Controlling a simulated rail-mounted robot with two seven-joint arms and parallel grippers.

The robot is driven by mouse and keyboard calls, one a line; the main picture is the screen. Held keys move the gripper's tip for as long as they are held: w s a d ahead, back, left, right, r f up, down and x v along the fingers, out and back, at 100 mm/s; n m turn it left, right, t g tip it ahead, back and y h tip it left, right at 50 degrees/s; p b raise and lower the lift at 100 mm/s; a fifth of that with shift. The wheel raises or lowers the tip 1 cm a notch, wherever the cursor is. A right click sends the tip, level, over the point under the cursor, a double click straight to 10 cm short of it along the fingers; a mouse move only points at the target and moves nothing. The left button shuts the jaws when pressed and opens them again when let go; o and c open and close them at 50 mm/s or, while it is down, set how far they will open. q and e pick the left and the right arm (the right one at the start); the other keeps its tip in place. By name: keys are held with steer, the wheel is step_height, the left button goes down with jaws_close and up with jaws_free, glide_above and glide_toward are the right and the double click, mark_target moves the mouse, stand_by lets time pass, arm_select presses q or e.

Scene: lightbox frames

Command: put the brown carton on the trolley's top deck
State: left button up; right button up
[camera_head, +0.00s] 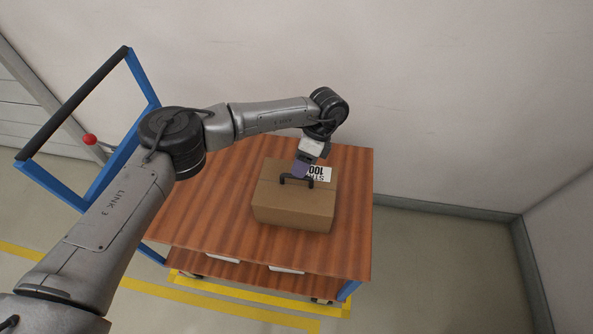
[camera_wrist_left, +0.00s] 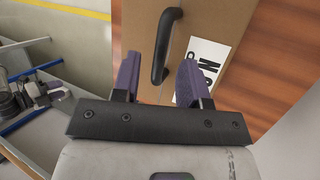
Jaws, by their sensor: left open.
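The brown carton (camera_head: 290,210), with a black handle (camera_head: 297,180) and a white printed label (camera_head: 318,173) on top, sits on the trolley's wooden top deck (camera_head: 195,225). My left gripper (camera_head: 303,166) is above the carton at the handle. In the left wrist view, the fingers of my left gripper (camera_wrist_left: 160,82) are apart, with the handle (camera_wrist_left: 164,48) just ahead, between their lines. The handle is not clamped. I cannot tell how far the fingertips are from the carton top.
The trolley's blue frame with a black push bar (camera_head: 75,100) rises at the left. A red knob (camera_head: 89,139) shows behind it. White items (camera_head: 286,269) lie on the lower deck. The wall (camera_head: 450,90) stands close behind. Top deck has bare room around the carton.

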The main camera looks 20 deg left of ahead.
arm_select(q)
steer(key=p+v, duration=0.1)
steer(key=v, duration=0.7)
steer(key=shift+p, duration=0.3)
